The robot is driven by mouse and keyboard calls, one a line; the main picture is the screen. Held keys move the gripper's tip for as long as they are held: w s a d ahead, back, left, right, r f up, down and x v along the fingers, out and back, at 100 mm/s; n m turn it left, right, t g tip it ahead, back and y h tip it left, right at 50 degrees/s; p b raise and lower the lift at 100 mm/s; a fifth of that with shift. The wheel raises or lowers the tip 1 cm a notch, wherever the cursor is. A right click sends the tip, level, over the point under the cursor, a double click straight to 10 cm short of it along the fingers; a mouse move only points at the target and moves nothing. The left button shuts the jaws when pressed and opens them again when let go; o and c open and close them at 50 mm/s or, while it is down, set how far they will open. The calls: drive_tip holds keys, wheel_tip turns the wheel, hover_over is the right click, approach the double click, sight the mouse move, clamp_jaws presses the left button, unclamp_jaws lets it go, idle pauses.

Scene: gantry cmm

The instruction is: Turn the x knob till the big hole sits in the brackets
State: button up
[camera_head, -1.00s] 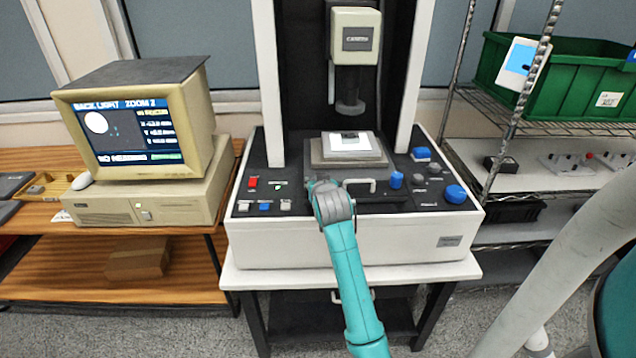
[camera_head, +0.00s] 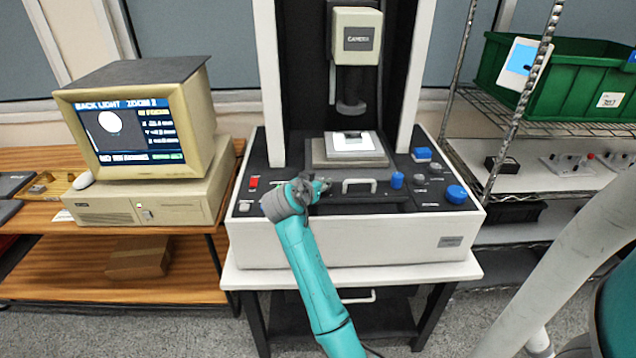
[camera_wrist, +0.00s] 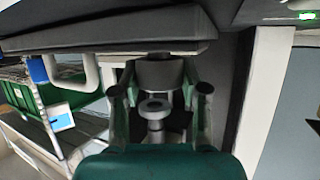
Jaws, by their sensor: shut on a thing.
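The monitor (camera_head: 145,120) shows a dark picture under the words BACK LIGHT and a zoom reading. The big hole (camera_head: 111,122) is a white disc left of the middle of that picture. The brackets are too small to tell clearly, so I cannot say whether the disc sits inside them. My gripper (camera_head: 305,188) is at the left front of the machine's panel. In the wrist view, its fingers close on either side of a grey round knob (camera_wrist: 160,73), which I take as the x knob. The knob is hidden behind the gripper in the head view.
The stage (camera_head: 348,158) carries a bright plate beneath the camera head (camera_head: 356,38). A handle (camera_head: 358,186) and a blue knob (camera_head: 397,180) stand right of my gripper. A red button (camera_head: 253,183) is to its left. A green bin (camera_head: 560,78) stands on the right rack.

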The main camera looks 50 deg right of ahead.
idle(0.3)
drive_tip(key=o, duration=1.2)
drive_tip(key=shift+c, duration=0.2)
drive_tip(key=v, duration=1.2)
